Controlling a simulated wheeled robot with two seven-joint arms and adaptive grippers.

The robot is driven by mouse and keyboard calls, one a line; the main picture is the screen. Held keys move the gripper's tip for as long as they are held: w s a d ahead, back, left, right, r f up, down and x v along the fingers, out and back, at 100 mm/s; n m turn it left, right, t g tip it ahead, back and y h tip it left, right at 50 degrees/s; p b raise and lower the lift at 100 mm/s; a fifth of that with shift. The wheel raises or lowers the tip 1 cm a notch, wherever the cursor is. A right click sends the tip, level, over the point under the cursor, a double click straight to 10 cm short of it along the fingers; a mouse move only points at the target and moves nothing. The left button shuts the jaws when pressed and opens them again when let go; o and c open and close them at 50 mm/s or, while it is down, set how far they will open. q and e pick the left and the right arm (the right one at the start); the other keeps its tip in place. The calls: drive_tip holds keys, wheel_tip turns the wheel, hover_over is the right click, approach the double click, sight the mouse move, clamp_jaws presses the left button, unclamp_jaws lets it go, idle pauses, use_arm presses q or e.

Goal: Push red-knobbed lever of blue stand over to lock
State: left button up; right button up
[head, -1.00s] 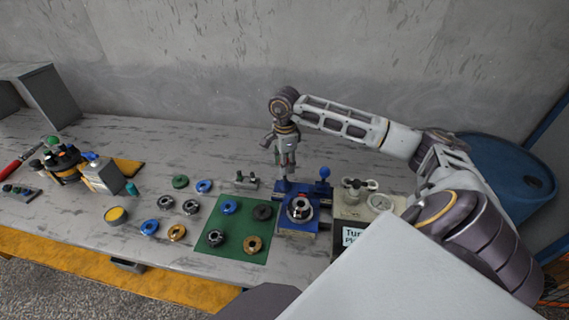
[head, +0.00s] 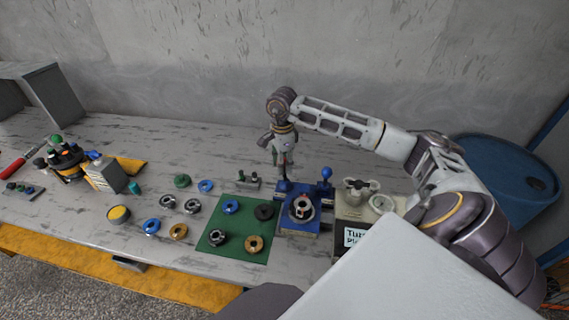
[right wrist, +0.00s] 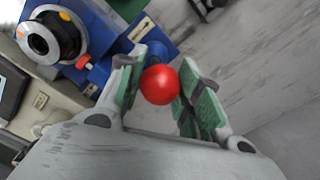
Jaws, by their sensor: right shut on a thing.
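The blue stand (head: 300,222) stands on the bench right of the green mat, with a round metal motor part (head: 301,208) on top. In the right wrist view the stand (right wrist: 97,12) is at the upper left, with the round part (right wrist: 50,38) on its side. The lever's red knob (right wrist: 160,85) sits between the green-padded fingers of my right gripper (right wrist: 168,92), which is shut on it. In the head view my right gripper (head: 285,172) points down at the stand's back edge and hides the knob. My left gripper is out of view.
A blue ball-topped lever (head: 326,173) rises at the stand's back right. A beige test box with a gauge (head: 381,204) stands close on the right. The green mat (head: 232,238) with several rings lies on the left. The bench behind is clear.

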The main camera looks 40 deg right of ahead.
idle(0.3)
drive_tip(key=shift+w+a, duration=0.25)
drive_tip(key=shift+w, duration=0.1)
drive_tip(key=shift+w+a+f, duration=0.15)
drive_tip(key=shift+w+a, duration=0.1)
drive_tip(key=shift+w, duration=0.05)
idle(0.4)
drive_tip(key=shift+w+a+f, duration=0.3)
drive_tip(key=shift+w+a, duration=0.15)
drive_tip(key=shift+w, duration=0.1)
idle(0.3)
drive_tip(key=shift+w+a+f+b, duration=0.15)
drive_tip(key=shift+w+a+b, duration=0.05)
drive_tip(key=shift+w+b, duration=0.1)
idle(0.5)
drive_tip(key=shift+w+a+f, duration=0.2)
drive_tip(key=shift+a, duration=0.05)
idle(0.7)
drive_tip(key=o, duration=0.7)
drive_tip(key=shift+w, duration=0.1)
